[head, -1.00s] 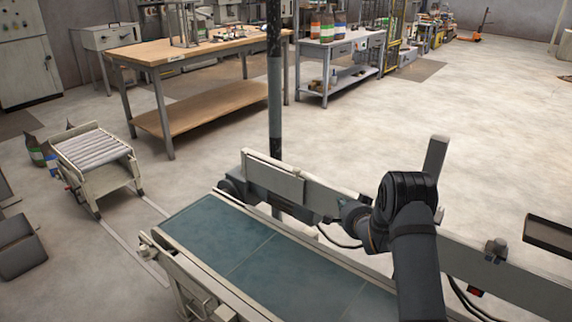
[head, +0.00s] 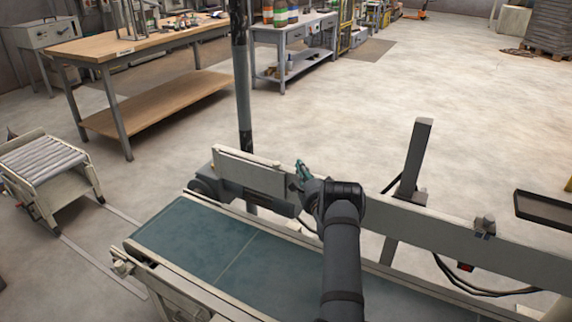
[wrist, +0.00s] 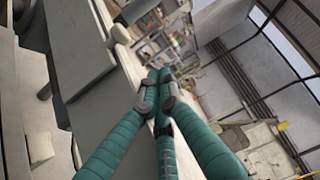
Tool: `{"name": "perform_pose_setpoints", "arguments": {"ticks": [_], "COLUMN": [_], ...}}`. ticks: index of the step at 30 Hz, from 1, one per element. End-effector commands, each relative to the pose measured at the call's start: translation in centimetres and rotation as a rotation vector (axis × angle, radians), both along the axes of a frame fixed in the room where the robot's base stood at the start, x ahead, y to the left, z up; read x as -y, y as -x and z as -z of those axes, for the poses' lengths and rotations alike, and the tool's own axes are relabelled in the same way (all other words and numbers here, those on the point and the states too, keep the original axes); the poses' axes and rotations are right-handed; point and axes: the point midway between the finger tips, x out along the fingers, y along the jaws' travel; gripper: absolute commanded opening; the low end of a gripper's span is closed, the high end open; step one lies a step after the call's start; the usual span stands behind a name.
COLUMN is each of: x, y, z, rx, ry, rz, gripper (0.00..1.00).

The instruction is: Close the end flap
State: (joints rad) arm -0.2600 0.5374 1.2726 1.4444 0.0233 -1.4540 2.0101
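A grey panel (head: 250,175) with a pale top edge stands upright along the conveyor's far side at its left end. I take it for the end flap, but cannot be sure. A large grey plate (wrist: 85,45) at the left of the wrist view appears to be the same panel. My gripper (head: 302,170) is at the panel's right end in the head view; I cannot tell if it touches. In the wrist view my gripper (wrist: 158,80) has its teal fingers drawn together at the tips, with nothing visible between them.
The conveyor belt (head: 190,235) lies empty in front of the panel. A pale side rail (head: 430,230) and an upright grey post (head: 415,160) are right of my arm. A dark vertical pole (head: 243,90) rises behind the panel. A roller cart (head: 50,175) stands left on open floor.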

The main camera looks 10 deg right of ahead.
Motion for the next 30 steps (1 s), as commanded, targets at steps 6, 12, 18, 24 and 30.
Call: {"name": "perform_pose_setpoints", "arguments": {"ticks": [6, 12, 18, 24, 30], "x": [-0.3, -2.1, -3.7, -4.1, -4.1], "y": [-3.9, -4.8, -3.9, -3.7, -3.7], "z": [0.0, 0.0, 0.3, 0.3, 0.3], "rx": [0.002, -0.005, -0.003, -0.001, -0.001], "ry": [0.001, 0.001, 0.000, 0.002, 0.002], "rz": [0.000, -0.004, -0.001, 0.000, 0.000], "gripper": [0.00, 0.00, 0.00, 0.00, 0.00]}}
